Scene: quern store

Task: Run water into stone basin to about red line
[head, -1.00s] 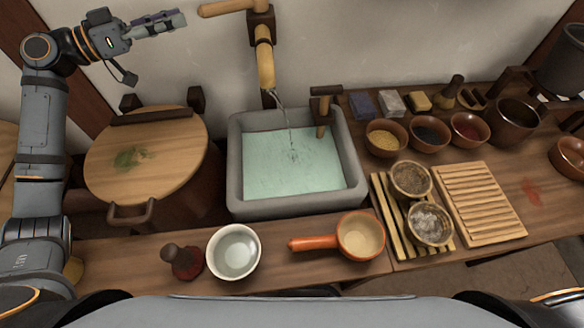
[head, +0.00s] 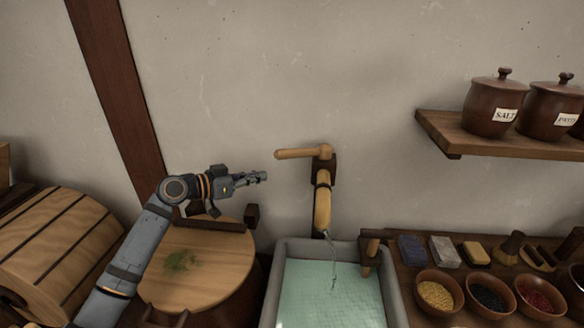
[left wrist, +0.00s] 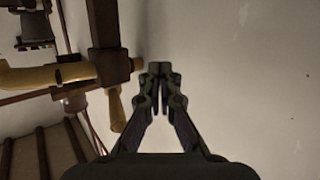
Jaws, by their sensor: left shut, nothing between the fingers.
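The stone basin (head: 396,290) stands at the bottom of the head view, cut off by the lower edge. Pale green water (head: 325,300) lies in it. I cannot make out a red line. The tap's wooden spout (head: 322,210) pours a thin stream (head: 333,270) into the basin. The tap's lever handle (head: 294,154) points left. My left gripper (head: 264,177) is shut and empty, just left of and below the handle's tip in the picture, apart from it. In the left wrist view its fingers (left wrist: 158,72) are together, with the wooden handle (left wrist: 117,112) to their left. My right gripper is out of view.
A round wooden lid (head: 205,275) with green herbs lies below my left arm. A slatted barrel (head: 55,245) is at the far left. A shelf (head: 450,135) with labelled jars (head: 492,103) is at upper right. Bowls (head: 436,292) and blocks line the counter right of the basin.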

